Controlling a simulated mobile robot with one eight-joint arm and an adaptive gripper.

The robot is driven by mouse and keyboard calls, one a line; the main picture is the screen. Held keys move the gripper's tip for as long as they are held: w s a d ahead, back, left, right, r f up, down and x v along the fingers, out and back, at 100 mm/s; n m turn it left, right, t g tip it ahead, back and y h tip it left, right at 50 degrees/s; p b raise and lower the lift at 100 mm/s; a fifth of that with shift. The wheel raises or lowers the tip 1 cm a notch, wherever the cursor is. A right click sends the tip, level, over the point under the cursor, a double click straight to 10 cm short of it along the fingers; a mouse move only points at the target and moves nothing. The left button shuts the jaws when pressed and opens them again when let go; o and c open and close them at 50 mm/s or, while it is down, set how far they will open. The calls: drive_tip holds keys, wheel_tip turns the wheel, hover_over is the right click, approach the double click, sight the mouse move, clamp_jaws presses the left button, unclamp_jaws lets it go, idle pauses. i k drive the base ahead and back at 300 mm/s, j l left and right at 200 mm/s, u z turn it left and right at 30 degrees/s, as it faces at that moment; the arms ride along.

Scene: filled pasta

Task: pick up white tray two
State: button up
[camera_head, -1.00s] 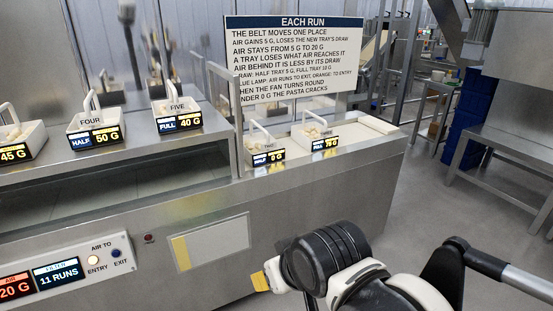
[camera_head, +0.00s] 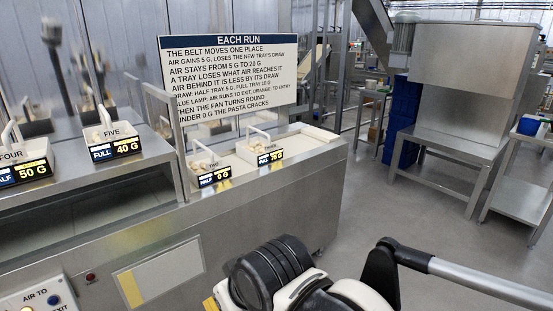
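White tray two (camera_head: 204,167) stands on the steel counter's right section, below the sign. It is a small white tray with an upright loop handle, pale pasta pieces inside, and a front label (camera_head: 215,176) reading HALF and 0 G. My arm (camera_head: 272,276) crosses the bottom of the view, well in front of the counter and apart from the tray. A yellow-tipped end, apparently part of my gripper (camera_head: 211,303), shows at the bottom edge. Most of it is hidden or cut off, so its opening does not show.
Another white tray (camera_head: 249,149), labelled FULL, stands just right of tray two. Tray five (camera_head: 103,134) and tray four (camera_head: 10,160) sit on the higher ledge at left. A steel post (camera_head: 176,150) rises left of tray two. The sign (camera_head: 229,78) stands behind. Floor at right is open.

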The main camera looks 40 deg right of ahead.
sight(205, 168)
drive_tip(key=i+l, duration=0.25)
drive_tip(key=l, duration=0.15)
drive_tip(key=i+l, duration=0.25)
drive_tip(key=l, duration=0.15)
drive_tip(key=i+l, duration=0.2)
drive_tip(key=l, duration=0.2)
drive_tip(key=i+l, duration=0.25)
drive_tip(key=l, duration=0.15)
drive_tip(key=i+l, duration=0.25)
drive_tip(key=l, duration=0.15)
drive_tip(key=i+l, duration=0.25)
drive_tip(key=l, duration=0.15)
drive_tip(key=u, duration=0.05)
